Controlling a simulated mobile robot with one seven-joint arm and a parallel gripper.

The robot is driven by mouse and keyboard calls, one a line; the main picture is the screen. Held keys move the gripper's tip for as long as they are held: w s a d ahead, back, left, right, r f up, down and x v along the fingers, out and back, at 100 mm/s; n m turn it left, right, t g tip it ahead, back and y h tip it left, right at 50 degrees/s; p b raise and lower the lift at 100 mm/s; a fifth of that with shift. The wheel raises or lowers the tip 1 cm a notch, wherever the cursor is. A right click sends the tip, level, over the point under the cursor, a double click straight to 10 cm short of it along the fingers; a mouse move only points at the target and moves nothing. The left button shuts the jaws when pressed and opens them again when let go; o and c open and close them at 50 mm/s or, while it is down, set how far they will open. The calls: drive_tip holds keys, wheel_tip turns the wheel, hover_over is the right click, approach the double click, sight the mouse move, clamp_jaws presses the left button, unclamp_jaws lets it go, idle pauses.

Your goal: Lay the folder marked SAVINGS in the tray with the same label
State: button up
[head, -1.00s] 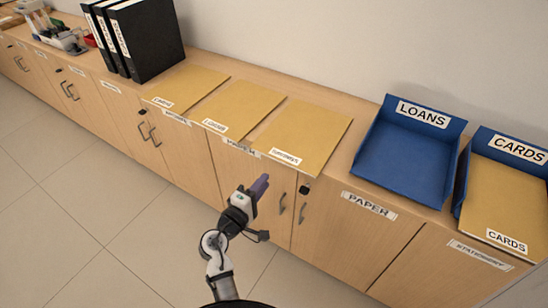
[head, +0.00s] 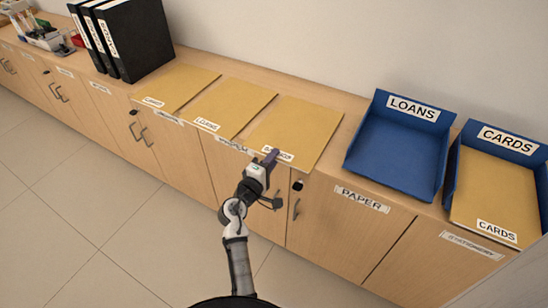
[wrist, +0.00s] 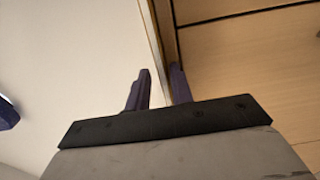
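In the head view, the rightmost of three tan folders (head: 300,118) lies flat on the counter. Its label begins with S and is partly hidden by my gripper (head: 271,156); in the earlier frame it is too blurred to read surely. My gripper is at this folder's front edge, by the label; I cannot tell if it touches. In the wrist view, its two purple fingers (wrist: 160,88) stand apart, with nothing clearly held between them. The two trays in view are blue: an empty one marked LOANS (head: 395,155) and one marked CARDS (head: 455,170).
The CARDS tray holds a CARDS folder (head: 495,200). A folder marked CARDS (head: 178,85) and one marked LOANS (head: 232,105) lie left of the S folder. Black binders (head: 135,40) stand at the left, before a desk organiser (head: 45,35). Cabinet doors (head: 340,225) front the counter.

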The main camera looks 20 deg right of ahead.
drive_tip(key=shift+c, duration=0.2)
clamp_jaws()
drive_tip(key=shift+r, duration=0.1)
wheel_tip(320, 180, up, 2)
drive_tip(key=shift+r+p, duration=0.2)
drive_tip(key=shift+p, duration=0.85)
drive_tip(key=s+a+r+p, duration=0.2)
drive_tip(key=s+a+r, duration=0.3)
drive_tip(key=s+a, duration=0.3)
drive_tip(key=a, duration=0.3)
drive_tip(key=shift+s+p, duration=0.3)
drive_tip(key=shift+p, duration=0.1)
drive_tip(key=shift+r, duration=0.1)
